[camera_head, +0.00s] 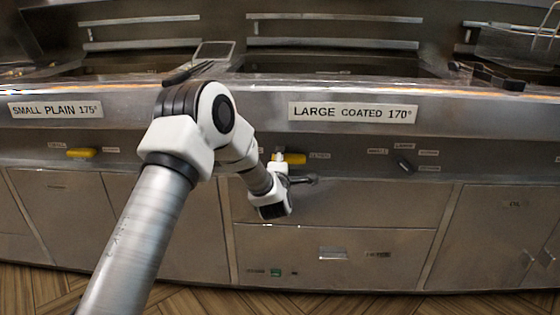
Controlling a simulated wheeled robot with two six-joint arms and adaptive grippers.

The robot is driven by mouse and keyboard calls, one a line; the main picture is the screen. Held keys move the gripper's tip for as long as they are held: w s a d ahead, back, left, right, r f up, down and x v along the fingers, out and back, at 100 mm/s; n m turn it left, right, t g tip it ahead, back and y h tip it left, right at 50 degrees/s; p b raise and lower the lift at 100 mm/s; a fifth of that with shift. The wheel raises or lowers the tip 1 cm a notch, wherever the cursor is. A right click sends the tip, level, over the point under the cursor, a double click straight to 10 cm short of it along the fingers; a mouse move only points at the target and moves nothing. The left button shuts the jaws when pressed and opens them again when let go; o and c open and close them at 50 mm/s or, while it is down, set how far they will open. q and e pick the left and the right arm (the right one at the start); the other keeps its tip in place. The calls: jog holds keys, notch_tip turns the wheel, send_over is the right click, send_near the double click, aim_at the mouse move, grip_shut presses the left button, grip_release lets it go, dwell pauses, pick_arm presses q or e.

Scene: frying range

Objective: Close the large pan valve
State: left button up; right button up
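The large pan's valve has a yellow handle (292,158) on the steel front, below the sign "LARGE COATED 170°" (352,112). The handle is partly hidden by my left arm's wrist. My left arm reaches in from the lower left, and its white and black wrist is just below the yellow handle. My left gripper (304,181) shows only as a small dark shape beside the wrist, close below the handle. I cannot tell whether it touches the handle or whether its fingers are open. My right gripper is not in view.
Another yellow handle (81,153) is under the sign "SMALL PLAIN 175°" (55,110) at left. A black knob (404,165) is to the right. A wire basket (515,45) stands at the upper right. Cabinet doors and a drawer front (400,245) lie below; wooden floor (400,305) shows in front.

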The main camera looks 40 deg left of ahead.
pick_arm(q)
jog(key=v, duration=1.2)
